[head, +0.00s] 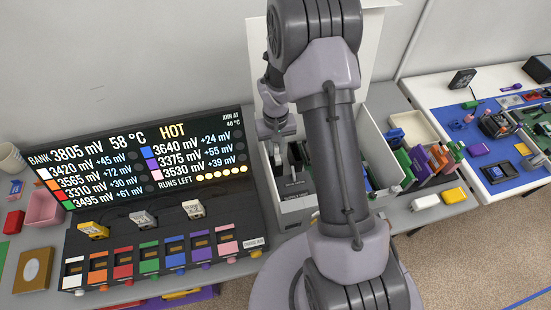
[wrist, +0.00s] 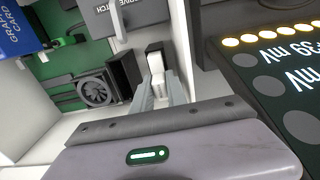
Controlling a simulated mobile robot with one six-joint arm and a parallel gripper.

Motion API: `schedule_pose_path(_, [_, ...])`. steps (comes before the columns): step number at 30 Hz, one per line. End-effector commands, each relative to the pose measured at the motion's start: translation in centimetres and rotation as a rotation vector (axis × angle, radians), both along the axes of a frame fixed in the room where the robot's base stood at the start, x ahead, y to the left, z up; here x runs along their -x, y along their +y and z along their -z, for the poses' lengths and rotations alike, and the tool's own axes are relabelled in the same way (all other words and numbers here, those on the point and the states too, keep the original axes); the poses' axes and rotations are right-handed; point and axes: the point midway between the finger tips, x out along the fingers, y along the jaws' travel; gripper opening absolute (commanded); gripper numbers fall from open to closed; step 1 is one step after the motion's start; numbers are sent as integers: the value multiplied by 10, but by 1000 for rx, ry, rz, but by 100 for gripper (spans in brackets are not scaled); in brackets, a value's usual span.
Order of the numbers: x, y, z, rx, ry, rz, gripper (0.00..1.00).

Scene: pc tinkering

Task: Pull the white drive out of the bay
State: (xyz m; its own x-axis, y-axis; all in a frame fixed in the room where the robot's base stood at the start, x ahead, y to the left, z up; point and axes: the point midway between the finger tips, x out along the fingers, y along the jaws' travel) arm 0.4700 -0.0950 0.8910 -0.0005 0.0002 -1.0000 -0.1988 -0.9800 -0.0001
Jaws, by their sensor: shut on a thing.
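The white drive (wrist: 157,64) shows in the wrist view as a small pale block between my fingertips, with a dark opening of the bay (wrist: 153,47) right beyond it. My gripper (wrist: 160,88) is shut on the white drive. How far the drive sits inside the bay cannot be told. In the head view my wrist reaches into the left side of the open white PC case (head: 378,150), and my arm hides much of the case; the drive cannot be made out there.
In the wrist view a grey lettered panel (wrist: 135,14), a fan (wrist: 95,91) and a blue graphics card (wrist: 16,32) are inside the case. The black display console (head: 160,215) stands close on the left. Coloured cards (head: 420,162) stand right of the case.

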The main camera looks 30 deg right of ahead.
Motion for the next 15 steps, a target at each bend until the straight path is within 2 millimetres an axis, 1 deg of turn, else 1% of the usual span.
schedule_pose_path(8, [0,0,-9,0,-1,0,0])
schedule_pose_path(15, [0,0,-29,0,-2,-1,0])
